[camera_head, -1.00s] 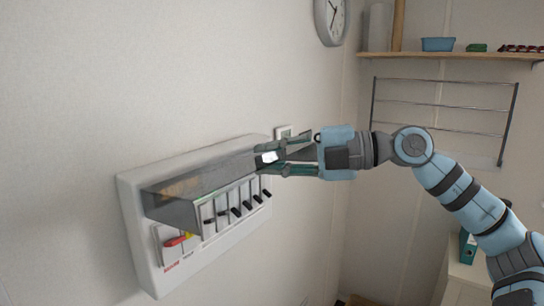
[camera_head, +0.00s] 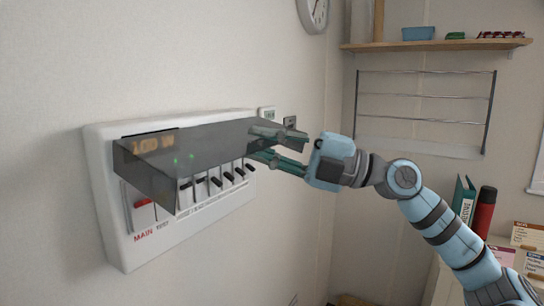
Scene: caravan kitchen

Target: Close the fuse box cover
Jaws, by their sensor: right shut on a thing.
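The white fuse box (camera_head: 105,200) is fixed to the wall at the left. Its smoky see-through cover (camera_head: 195,148) is hinged along the top and stands partly open, sticking out from the box. Below it show a red main switch and a row of black switches (camera_head: 215,180). My right gripper (camera_head: 257,143) comes from the right and is shut on the cover at its right end, one finger above and one below. The exact contact at the fingertips is partly hidden. My left gripper is not in view.
A small wall switch (camera_head: 290,123) sits behind my right gripper. A wire rack (camera_head: 425,95) and a wooden shelf (camera_head: 440,44) are on the far wall. A clock (camera_head: 314,12) hangs at the top. The wall below the box is clear.

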